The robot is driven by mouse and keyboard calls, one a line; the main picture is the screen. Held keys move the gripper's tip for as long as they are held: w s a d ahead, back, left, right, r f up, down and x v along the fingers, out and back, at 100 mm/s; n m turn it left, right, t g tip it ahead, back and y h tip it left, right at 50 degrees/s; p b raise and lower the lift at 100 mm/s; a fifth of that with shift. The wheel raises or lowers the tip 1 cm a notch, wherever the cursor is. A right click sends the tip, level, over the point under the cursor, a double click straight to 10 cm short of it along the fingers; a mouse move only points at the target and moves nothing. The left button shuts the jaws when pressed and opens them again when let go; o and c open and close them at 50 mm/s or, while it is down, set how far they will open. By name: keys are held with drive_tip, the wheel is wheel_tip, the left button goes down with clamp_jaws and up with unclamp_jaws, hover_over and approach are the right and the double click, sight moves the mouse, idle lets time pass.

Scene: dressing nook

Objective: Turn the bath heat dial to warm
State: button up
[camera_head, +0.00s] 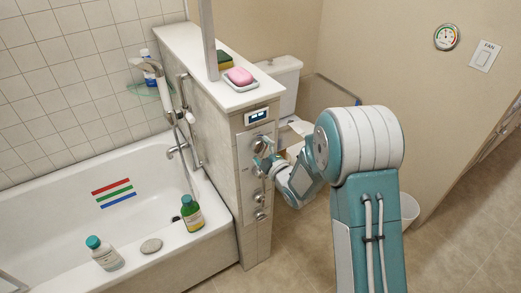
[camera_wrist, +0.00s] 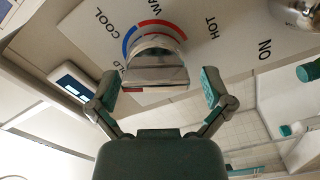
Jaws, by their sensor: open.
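The bath heat dial (camera_wrist: 155,66) is a silver knob with a bar handle, on a plate lettered COLD, COOL, WARM and HOT, with a blue-to-red arc. A small red mark shows at the bar's left end, on the COLD side. My gripper (camera_wrist: 158,88) is open, its teal-padded fingers on either side of the bar, with gaps to both. The left finger partly covers the COLD lettering; the WARM lettering is cut by the picture's top edge. In the head view my gripper (camera_head: 263,157) is at the panel and partly hides the dial (camera_head: 259,143).
A small display (camera_head: 257,115) sits above the dial. More knobs (camera_head: 260,197) lie below it; one (camera_wrist: 298,12) shows near the ON lettering. The bathtub (camera_head: 50,225) is left, with bottles (camera_head: 104,254) on its rim. The ledge (camera_head: 195,50) holds pink soap (camera_head: 240,76).

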drive_tip(key=shift+d, duration=0.25)
drive_tip(key=c, duration=1)
drive_tip(key=shift+c, duration=0.2)
drive_tip(key=shift+m, duration=0.3)
drive_tip(key=m, duration=0.4)
drive_tip(key=shift+f+m, duration=0.1)
drive_tip(key=shift+m, duration=0.2)
drive_tip(key=m, duration=0.4)
drive_tip(key=shift+m, duration=0.3)
drive_tip(key=m, duration=0.4)
drive_tip(key=shift+d+m, duration=0.1)
drive_tip(key=shift+m, duration=0.2)
drive_tip(key=shift+f+m, duration=0.1)
drive_tip(key=shift+m, duration=2)
